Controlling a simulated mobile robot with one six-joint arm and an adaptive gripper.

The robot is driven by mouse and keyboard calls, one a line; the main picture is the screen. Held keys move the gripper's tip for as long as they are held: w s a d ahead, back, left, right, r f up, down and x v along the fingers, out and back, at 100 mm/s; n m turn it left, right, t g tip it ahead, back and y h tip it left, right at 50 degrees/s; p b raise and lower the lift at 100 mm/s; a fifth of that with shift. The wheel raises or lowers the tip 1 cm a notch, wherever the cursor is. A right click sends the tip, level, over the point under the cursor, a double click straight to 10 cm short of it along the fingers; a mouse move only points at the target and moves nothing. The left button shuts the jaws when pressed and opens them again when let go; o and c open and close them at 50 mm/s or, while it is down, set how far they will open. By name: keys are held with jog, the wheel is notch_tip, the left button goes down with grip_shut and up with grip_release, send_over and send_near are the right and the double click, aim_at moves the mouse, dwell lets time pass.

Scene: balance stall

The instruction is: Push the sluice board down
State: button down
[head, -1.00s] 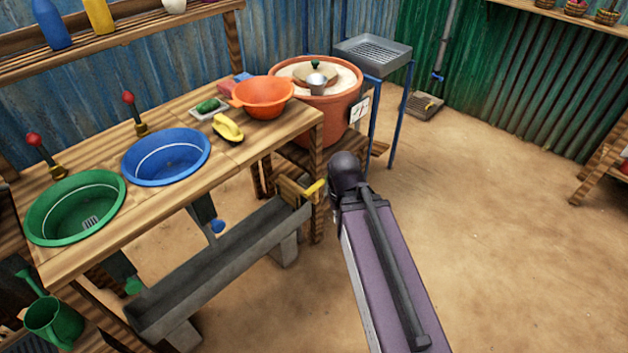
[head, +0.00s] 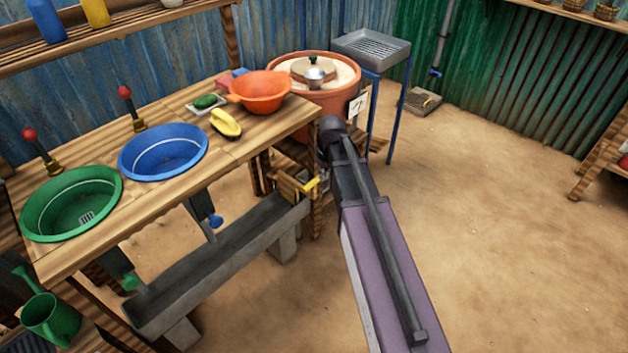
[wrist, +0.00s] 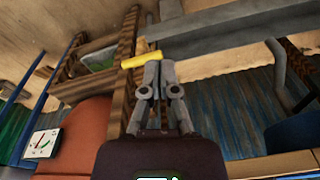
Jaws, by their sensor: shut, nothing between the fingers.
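The sluice board (head: 289,191) is a wooden board at the far end of the grey trough (head: 225,262), under the table's right end. A yellow grip (head: 311,184) sticks out from it to the right. In the wrist view the yellow grip (wrist: 140,60) lies across the tips of my gripper (wrist: 158,70). The fingers are shut and empty, close to the grip; I cannot tell whether they touch it. In the head view my arm shows, but the gripper's fingers are hidden.
The wooden table (head: 250,140) above the trough holds a green basin (head: 72,203), a blue basin (head: 163,151) and an orange bowl (head: 262,92). A terracotta pot (head: 340,101) stands behind. The sandy floor (head: 500,220) to the right is clear.

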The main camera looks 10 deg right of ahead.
jog(key=w+n, duration=0.2)
jog(key=w, duration=0.9)
jog(key=shift+d+f+n+t, duration=0.3)
jog(key=shift+d+n, duration=0.1)
jog(key=shift+d, duration=0.05)
jog(key=shift+f+y+b, duration=0.15)
jog(key=shift+y+b, duration=0.15)
jog(key=shift+b, duration=0.1)
jog(key=b, duration=1.4)
send_over(314, 195)
notch_tip(314, 195, down, 14)
jog(key=shift+w+r, duration=0.1)
jog(key=shift+r, duration=0.15)
notch_tip(314, 195, down, 8)
jog(key=b, duration=0.7)
jog(key=shift+b, duration=0.4)
jog(key=shift+s, duration=0.2)
